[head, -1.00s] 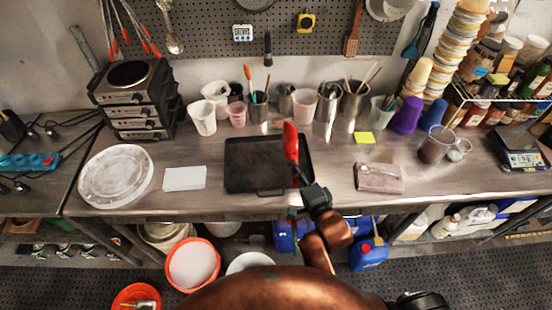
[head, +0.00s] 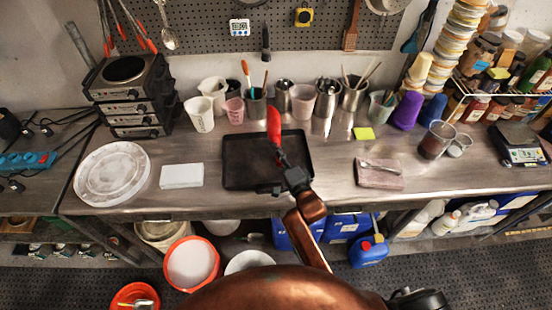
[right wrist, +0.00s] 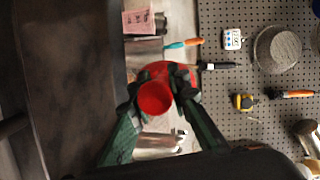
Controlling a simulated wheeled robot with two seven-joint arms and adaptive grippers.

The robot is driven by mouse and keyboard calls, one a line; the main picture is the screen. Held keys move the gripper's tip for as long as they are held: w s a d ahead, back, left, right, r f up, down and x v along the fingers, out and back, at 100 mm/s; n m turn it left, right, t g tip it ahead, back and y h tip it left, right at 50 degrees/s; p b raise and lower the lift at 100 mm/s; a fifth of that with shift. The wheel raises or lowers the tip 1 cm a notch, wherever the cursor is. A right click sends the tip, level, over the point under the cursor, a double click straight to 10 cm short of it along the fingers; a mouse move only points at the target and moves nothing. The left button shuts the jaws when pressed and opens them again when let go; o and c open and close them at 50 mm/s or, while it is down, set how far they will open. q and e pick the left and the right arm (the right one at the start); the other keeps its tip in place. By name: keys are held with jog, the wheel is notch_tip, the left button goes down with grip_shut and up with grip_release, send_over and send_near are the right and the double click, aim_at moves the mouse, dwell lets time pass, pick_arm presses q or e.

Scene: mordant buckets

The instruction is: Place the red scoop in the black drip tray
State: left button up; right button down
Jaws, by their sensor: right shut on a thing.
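The red scoop (head: 274,128) is held by my right gripper (head: 282,165), upright above the black drip tray (head: 240,173). In the right wrist view the scoop's round red end (right wrist: 155,98) sits between the two fingers of my right gripper (right wrist: 158,100), which are shut on it. The tray lies flat on the steel bench, with bare dark surface showing in it. The scoop and gripper cover part of its right half. The height of the scoop over the tray is hard to tell. My left gripper is not in view.
Several cups and metal pots (head: 302,100) stand in a row behind the tray. A white block (head: 182,176) lies to its left and a folded pinkish cloth (head: 378,174) to its right. A round white lid (head: 112,173) is at the far left of the bench.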

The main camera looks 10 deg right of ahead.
jog(key=shift+w+f, duration=0.45)
jog(key=shift+f, duration=0.05)
jog(key=shift+a+f+b, duration=0.1)
jog(key=shift+f+b, duration=0.2)
jog(key=shift+f, duration=1.2)
jog(key=shift+f, duration=0.1)
jog(key=shift+f, duration=0.15)
jog(key=c, duration=1.8)
grip_release()
jog(key=shift+r, duration=0.2)
jog(key=s, duration=0.4)
jog(key=s+d, duration=0.1)
jog(key=s, duration=0.3)
jog(key=s+d, duration=0.1)
jog(key=s, duration=0.3)
jog(key=shift+d+r, duration=0.1)
jog(key=shift+r, duration=0.3)
